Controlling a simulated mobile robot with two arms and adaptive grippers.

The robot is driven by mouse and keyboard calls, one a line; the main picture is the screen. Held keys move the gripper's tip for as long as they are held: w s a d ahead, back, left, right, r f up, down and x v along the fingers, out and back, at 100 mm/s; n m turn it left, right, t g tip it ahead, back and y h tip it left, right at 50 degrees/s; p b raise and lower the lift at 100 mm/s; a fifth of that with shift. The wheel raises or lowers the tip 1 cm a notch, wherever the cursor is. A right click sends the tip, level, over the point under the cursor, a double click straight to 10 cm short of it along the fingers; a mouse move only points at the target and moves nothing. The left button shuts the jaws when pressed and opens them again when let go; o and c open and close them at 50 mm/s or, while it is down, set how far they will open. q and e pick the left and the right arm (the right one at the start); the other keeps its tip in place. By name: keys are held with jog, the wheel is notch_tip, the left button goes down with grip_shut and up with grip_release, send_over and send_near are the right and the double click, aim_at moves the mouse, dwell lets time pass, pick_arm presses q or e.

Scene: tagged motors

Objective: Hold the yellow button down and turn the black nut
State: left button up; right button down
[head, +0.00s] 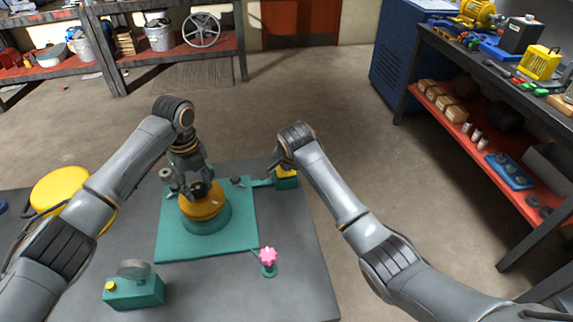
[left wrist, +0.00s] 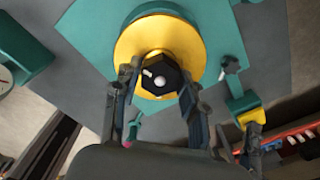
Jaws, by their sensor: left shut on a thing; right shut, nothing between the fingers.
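The black nut (head: 200,189) sits at the centre of a yellow disc (head: 203,208) on a round teal base. In the left wrist view the nut (left wrist: 160,78) is hexagonal with a pale knob in its middle. My left gripper (head: 196,188) is shut on it from above, one finger on each side. The yellow button (head: 289,173) is on a small teal box at the mat's right edge. My right gripper (head: 283,165) is shut and empty right at the button and partly hides it. I cannot tell how far down the button is.
A pink star knob (head: 268,256) stands at the mat's front right. A teal box with a gauge (head: 134,289) is at the front left, and a yellow round thing (head: 60,187) at the left. Small dark knobs stand near the mat's back. The mat (head: 180,245) is clear in front.

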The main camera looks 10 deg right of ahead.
pick_arm(q)
jog(key=n, duration=0.3)
jog(key=shift+a+f, duration=0.1)
jog(key=shift+f, duration=0.05)
jog(key=shift+c, duration=0.4)
jog(key=n, duration=0.4)
jog(key=shift+s, duration=0.1)
jog(key=o, duration=1.3)
jog(key=shift+c, duration=0.2)
jog(key=m, duration=0.3)
jog(key=shift+m, duration=0.3)
jog(key=m, duration=1.1)
jog(key=shift+w, duration=0.2)
